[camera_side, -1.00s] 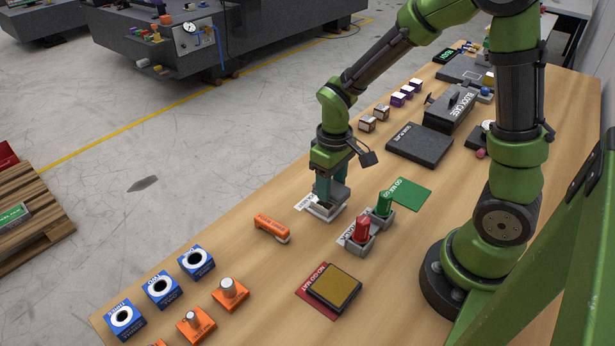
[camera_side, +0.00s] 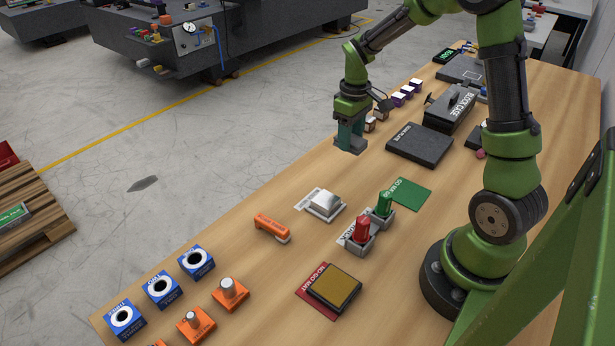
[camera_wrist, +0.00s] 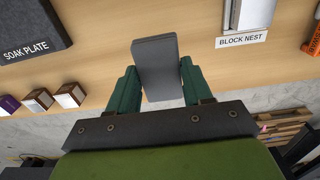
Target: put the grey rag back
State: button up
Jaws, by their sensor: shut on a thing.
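My gripper (camera_wrist: 158,88) is shut on a flat grey rectangular piece, which I take to be the grey rag (camera_wrist: 156,55). The rag sticks out past the green fingers and looks straight-edged. In the side view my gripper (camera_side: 350,142) is in the air near the far-left table edge, left of the dark soak plate (camera_side: 420,146). The soak plate also shows at the upper left of the wrist view (camera_wrist: 28,28). No spot marked for the rag can be made out.
A metallic block (camera_side: 326,201) sits in the block nest (camera_side: 312,210). Small brown-and-white blocks (camera_wrist: 68,96) stand near the table edge. Red and green handled pieces (camera_side: 361,232), an orange tool (camera_side: 271,228) and the block case (camera_side: 455,107) are around. Bare wood lies between nest and soak plate.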

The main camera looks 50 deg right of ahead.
aim_at(347, 172)
notch_tip(347, 172, down, 8)
jog(key=shift+r, duration=0.1)
dwell(0.4)
jog(key=o, duration=1.2)
notch_tip(347, 172, up, 12)
jog(key=shift+w+f, duration=0.1)
jog(key=shift+f, duration=0.1)
jog(key=s+a+r+m+t+y, duration=0.1)
jog(key=s+a+r+m+t, duration=0.1)
jog(key=s+a+r, duration=0.4)
jog(key=s+a+r+m+t+y, duration=0.1)
jog(key=s+a+r+t, duration=0.4)
jog(key=a, duration=0.6)
jog(key=shift+s+a+r+m, duration=0.15)
jog(key=shift+s+r+m, duration=0.3)
jog(key=shift+s, duration=0.5)
